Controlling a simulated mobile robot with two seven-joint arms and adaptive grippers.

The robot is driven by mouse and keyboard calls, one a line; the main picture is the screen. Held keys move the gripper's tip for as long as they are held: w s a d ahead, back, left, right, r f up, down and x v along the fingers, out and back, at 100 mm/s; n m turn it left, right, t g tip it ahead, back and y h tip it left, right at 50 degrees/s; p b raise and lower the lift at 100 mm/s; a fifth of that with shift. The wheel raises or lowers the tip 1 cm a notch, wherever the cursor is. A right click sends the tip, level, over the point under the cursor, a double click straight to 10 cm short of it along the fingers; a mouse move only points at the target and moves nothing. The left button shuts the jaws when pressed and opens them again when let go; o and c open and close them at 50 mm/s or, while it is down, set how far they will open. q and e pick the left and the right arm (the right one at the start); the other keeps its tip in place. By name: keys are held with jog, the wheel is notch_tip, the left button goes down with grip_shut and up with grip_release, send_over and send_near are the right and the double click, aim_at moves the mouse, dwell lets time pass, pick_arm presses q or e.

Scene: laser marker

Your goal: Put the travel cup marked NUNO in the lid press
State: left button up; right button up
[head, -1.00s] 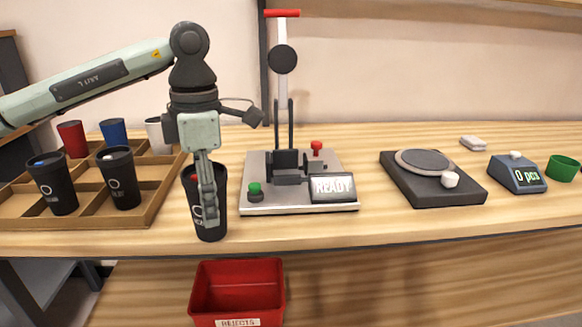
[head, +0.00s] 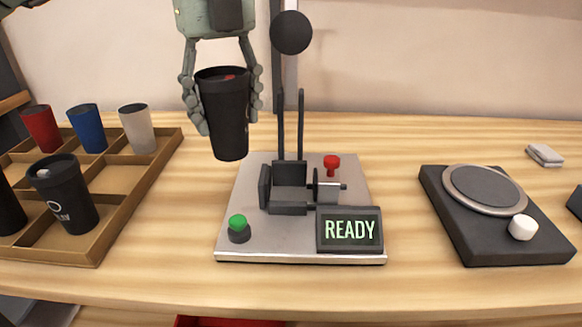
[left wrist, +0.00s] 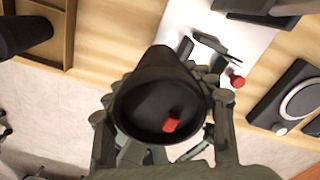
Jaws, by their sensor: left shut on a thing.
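My left gripper (head: 227,118) is shut on a black travel cup (head: 224,100), one finger on each side. The cup hangs roughly upright, slightly tilted, above the table and just behind the left part of the lid press. No name shows on its visible side. In the left wrist view, the held cup (left wrist: 155,105) shows its dark top with a red tab, between the fingers. The lid press (head: 240,190) has a grey base plate, a dark cradle (head: 290,172), a green button, a red knob and a screen reading READY. The cradle looks empty. My right gripper is not in view.
A wooden tray (head: 110,235) at left holds red, blue and white cups and black cups. A dark device with a round plate (head: 480,215) stands right of the press. The lever's dark ball (head: 291,32) rises close beside my left gripper. A red bin's edge shows below the table.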

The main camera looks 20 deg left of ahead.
pick_arm(q)
jog(key=w+d+f, duration=0.1)
jog(key=d+f, duration=0.1)
jog(key=f, duration=0.1)
jog(key=w+d+f, duration=0.1)
jog(key=d+f, duration=0.2)
jog(key=w+d+f+p, duration=0.1)
jog(key=d+f, duration=0.1)
jog(key=f, duration=0.1)
jog(key=shift+w+d, duration=0.15)
jog(key=shift+d, duration=0.25)
jog(key=o, duration=0.8)
jog(key=shift+f, duration=0.15)
jog(key=shift+c, duration=0.2)
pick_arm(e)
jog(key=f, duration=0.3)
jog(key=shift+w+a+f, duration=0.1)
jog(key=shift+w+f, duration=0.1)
